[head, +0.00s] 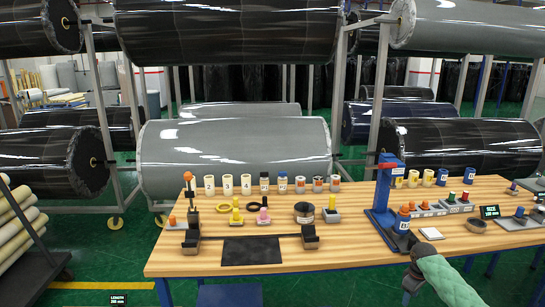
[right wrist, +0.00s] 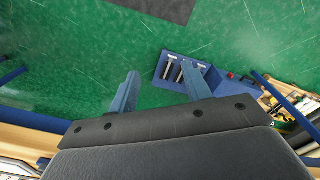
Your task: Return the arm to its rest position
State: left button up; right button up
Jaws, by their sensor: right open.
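My right arm (head: 444,281) comes in at the lower right of the head view, in a pale green cover. My right gripper (head: 409,284) is at the table's front edge, partly cut off by the arm. In the right wrist view the two blue-grey fingers of my right gripper (right wrist: 160,88) stand apart, with nothing between them. Green floor and a blue box-like thing (right wrist: 182,72) with metal parts show beyond the fingers. My left arm and gripper are not in view.
The wooden table (head: 350,215) bears a blue press-like stand (head: 384,195), white numbered cups (head: 228,183), a black mat (head: 251,251) and several small parts. Large wrapped rolls (head: 236,155) hang on racks behind. Green floor lies in front of the table.

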jog(key=s+a+f+m, duration=0.1)
jog(key=s+a+f, duration=0.5)
jog(key=f, duration=0.4)
jog(key=s+a+f, duration=0.5)
jog(key=s+f, duration=0.3)
jog(key=f, duration=0.3)
jog(key=s+a+f+m, duration=0.1)
jog(key=s+a+f, duration=0.45)
jog(key=f, duration=0.45)
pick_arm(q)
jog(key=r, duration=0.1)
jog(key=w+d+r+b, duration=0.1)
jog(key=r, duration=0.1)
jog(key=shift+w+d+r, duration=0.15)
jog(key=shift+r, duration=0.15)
pick_arm(e)
jog(key=s+a+f+m, duration=0.1)
jog(key=s+a+f, duration=0.3)
jog(key=s, duration=0.7)
jog(key=s+a+f+t, duration=0.1)
jog(key=s+a+f, duration=0.4)
jog(key=s, duration=0.7)
jog(key=s+a+f+m, duration=0.1)
jog(key=s+a+f, duration=0.4)
jog(key=s+f, duration=0.3)
jog(key=s, duration=0.4)
jog(key=shift+a+f+m+y, duration=0.15)
jog(key=shift+m+y, duration=0.15)
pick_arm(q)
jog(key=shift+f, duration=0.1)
